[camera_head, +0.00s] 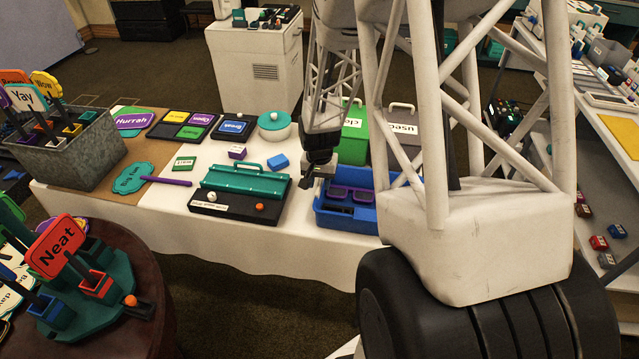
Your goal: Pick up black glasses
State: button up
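A blue tray (327,218) stands at the right part of the white-covered table. In it lies a pair of glasses with purple frames (352,193) and dark lenses. A small dark item (337,209) lies below them in the tray; it may be the black glasses, but it is too small to tell. My gripper (312,182) hangs at the tray's upper left corner, beside the purple glasses. Its fingers are small and dark, and I cannot tell whether they are open. My arm hides the tray's right side.
A teal case (246,180) on a black base stands left of the tray, with a small blue block (278,162) behind it. A green box (353,139) and a grey box (402,128) stand behind the tray. A round table (150,335) with signs is at lower left.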

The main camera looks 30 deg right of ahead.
notch_tip(320, 180, up, 11)
jog(key=shift+r, duration=0.2)
dwell(0.4)
dwell(0.4)
jog(key=shift+a, duration=0.1)
jog(key=s+a+r+n+t, duration=0.2)
jog(key=s+a+r+n, duration=0.2)
jog(key=s+a+r, duration=0.7)
jog(key=s+a+r+n, duration=0.4)
jog(key=s+a+r, duration=0.3)
jog(key=s+a, duration=0.3)
jog(key=shift+s+a+n+t, duration=0.4)
jog(key=shift+s, duration=0.55)
jog(key=shift+o, duration=0.4)
